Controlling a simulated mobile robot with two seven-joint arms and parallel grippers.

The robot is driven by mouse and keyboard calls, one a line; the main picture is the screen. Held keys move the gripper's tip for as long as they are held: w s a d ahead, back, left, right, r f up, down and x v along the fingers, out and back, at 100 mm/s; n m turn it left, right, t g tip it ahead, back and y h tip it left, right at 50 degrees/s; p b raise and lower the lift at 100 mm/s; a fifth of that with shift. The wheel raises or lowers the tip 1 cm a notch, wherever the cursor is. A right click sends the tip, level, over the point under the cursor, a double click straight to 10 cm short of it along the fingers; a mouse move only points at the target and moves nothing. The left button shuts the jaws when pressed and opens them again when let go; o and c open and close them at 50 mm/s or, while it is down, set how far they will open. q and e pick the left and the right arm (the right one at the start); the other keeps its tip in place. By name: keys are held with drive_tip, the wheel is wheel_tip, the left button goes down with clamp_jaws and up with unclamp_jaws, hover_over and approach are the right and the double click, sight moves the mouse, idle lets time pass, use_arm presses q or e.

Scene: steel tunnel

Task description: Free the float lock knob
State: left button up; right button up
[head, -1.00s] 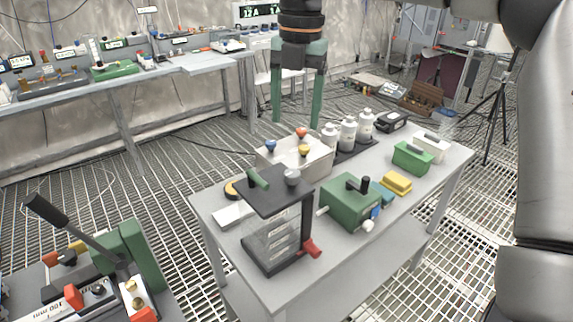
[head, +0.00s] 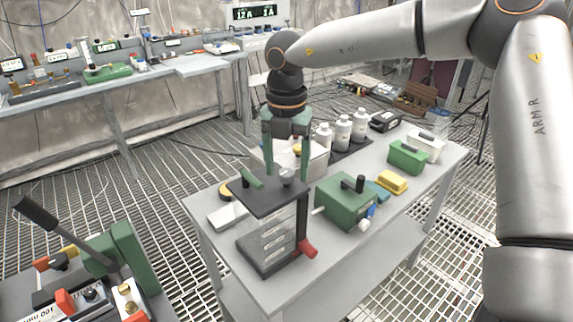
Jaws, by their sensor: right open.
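A black stand with a flat top plate (head: 262,198) and clear panels is on the grey table. Its top carries a round grey knob (head: 287,175) and a green handle (head: 251,178). A red knob (head: 308,248) sticks out low on its right side. No readable label shows which one is the float lock knob. My right gripper (head: 287,178) points down, open, with its two green fingers apart. In the picture its fingertips lie on either side of the grey knob; I cannot tell whether they touch it. My left gripper is not in view.
A green box (head: 347,205) with a black lever stands close to the right of the stand. Behind are a white bin (head: 318,158) and several white bottles (head: 343,132). A lever machine (head: 125,258) is at lower left. The table's front right is clear.

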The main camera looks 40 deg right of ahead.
drive_tip(key=shift+c, duration=0.2)
clamp_jaws()
idle(0.4)
